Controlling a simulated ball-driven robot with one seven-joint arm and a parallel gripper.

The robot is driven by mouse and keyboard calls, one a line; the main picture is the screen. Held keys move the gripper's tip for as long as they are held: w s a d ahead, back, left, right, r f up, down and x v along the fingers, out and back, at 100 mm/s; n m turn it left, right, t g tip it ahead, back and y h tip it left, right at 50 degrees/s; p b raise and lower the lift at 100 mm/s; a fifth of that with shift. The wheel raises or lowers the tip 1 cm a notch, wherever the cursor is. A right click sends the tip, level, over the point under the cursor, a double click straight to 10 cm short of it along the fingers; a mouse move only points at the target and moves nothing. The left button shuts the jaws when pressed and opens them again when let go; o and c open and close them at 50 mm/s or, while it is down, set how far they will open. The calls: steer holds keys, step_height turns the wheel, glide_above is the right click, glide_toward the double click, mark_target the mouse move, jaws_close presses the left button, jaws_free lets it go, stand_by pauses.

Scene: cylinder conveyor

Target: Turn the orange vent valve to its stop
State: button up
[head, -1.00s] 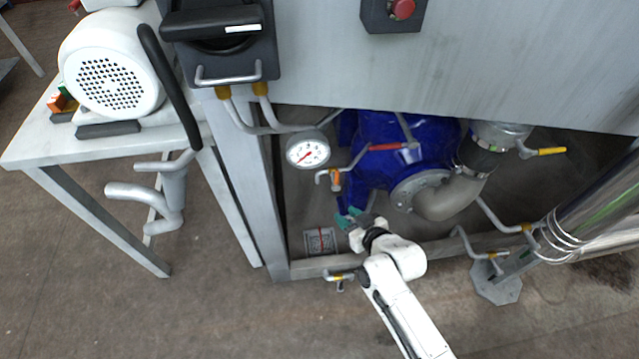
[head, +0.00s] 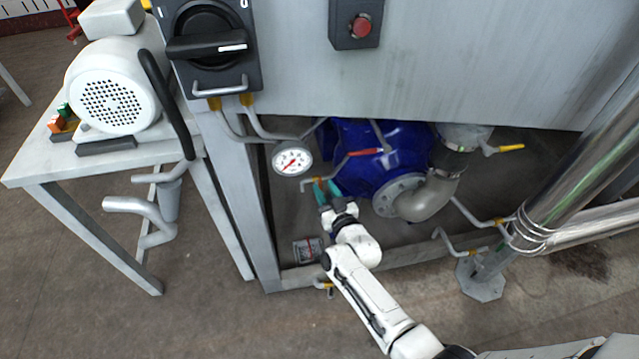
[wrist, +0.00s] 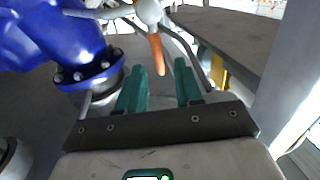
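The orange vent valve handle (wrist: 157,53) hangs down from a pale round valve body (wrist: 149,11) in the wrist view. My gripper (wrist: 161,72) is open, with its two green fingers apart. The handle's lower end lies between the fingers in the picture; I cannot tell whether it is within their depth. No finger visibly touches it. In the head view my gripper (head: 327,186) is at the vent valve, below the gauge, and its fingers largely hide the orange handle.
A blue tank (head: 370,150) with a red-handled valve (head: 366,152) stands just right of the gripper. The pressure gauge (head: 292,158) hangs above left. The steel frame post (head: 240,200) is at left, and a grey pipe elbow (head: 425,200) is at right.

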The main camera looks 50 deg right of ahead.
mark_target(321, 183)
steer(key=shift+b+x, duration=0.4)
steer(key=shift+x, duration=1.75)
jaws_close()
